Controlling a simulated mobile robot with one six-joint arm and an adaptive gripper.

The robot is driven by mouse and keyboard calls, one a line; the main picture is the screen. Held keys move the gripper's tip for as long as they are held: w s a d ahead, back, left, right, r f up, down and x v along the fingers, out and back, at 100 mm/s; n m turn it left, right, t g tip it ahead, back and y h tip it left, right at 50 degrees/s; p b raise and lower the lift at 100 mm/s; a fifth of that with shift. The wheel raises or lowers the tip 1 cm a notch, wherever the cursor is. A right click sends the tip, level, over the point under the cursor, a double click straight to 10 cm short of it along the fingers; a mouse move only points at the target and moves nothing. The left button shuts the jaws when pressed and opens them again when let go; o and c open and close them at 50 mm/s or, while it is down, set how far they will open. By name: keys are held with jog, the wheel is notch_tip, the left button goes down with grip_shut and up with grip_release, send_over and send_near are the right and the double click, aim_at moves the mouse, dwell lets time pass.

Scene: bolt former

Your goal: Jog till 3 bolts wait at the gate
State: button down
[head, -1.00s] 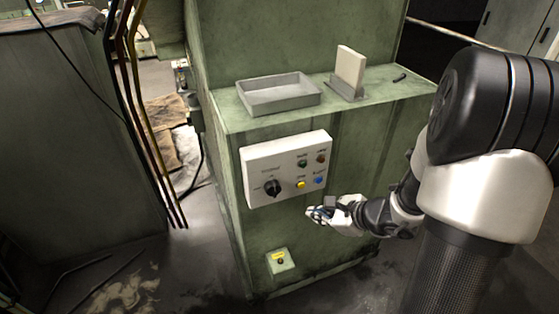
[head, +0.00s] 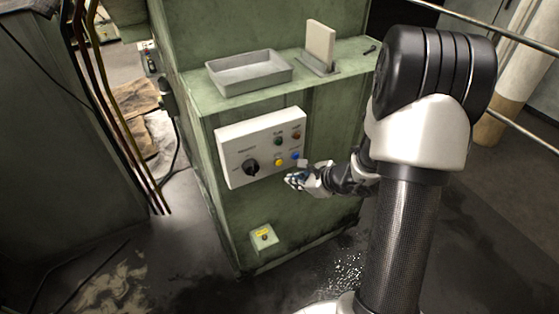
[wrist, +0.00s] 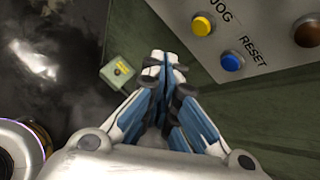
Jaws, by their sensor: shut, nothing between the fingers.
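The white control panel (head: 240,150) is on the front of the green machine. It carries a black selector knob (head: 251,166), a yellow button (head: 278,162), a blue button (head: 295,155), a green button (head: 278,141) and a red-brown one (head: 296,135). In the wrist view the yellow JOG button (wrist: 202,25) and the blue RESET button (wrist: 232,61) are up and to the right of my gripper (wrist: 165,68). My gripper is shut and empty, and in the head view it (head: 292,180) is just below the panel's lower right. No bolts or gate are visible.
An empty grey tray (head: 225,86) and a white card in a grey holder (head: 320,66) stand on the machine's green ledge. A small box with a yellow label (head: 264,237) is low on the machine's front. Dark cables (head: 110,120) hang at the left.

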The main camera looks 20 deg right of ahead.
aim_at(279, 163)
jog(key=w, duration=0.4)
jog(key=shift+w, duration=0.1)
dwell(1.4)
jog(key=shift+w+a, duration=0.1)
jog(key=shift+w, duration=0.2)
